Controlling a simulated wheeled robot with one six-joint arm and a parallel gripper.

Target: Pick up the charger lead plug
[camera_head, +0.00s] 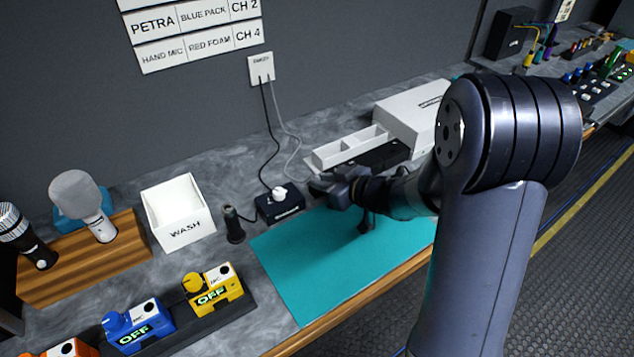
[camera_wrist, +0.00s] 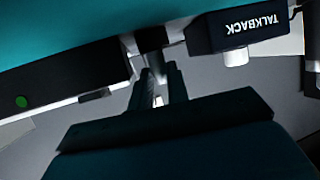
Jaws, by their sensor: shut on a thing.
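The grey charger lead (camera_head: 291,138) runs from the wall outlet down to the bench by my gripper (camera_head: 326,186). My gripper is low over the bench at the back edge of the teal mat, just right of the talkback box (camera_head: 277,207). In the wrist view my gripper (camera_wrist: 160,84) has its fingers close together on the charger lead plug (camera_wrist: 154,64), of which only a small pale part shows between them. The rest of the plug is hidden by the fingers. I cannot tell whether it touches the bench.
A black charger strip (camera_wrist: 45,78) with a green light lies beside the fingers in the wrist view; the talkback box (camera_wrist: 236,30) is on the other side. A white divided tray (camera_head: 345,150) stands behind. The teal mat (camera_head: 310,255) is mostly clear.

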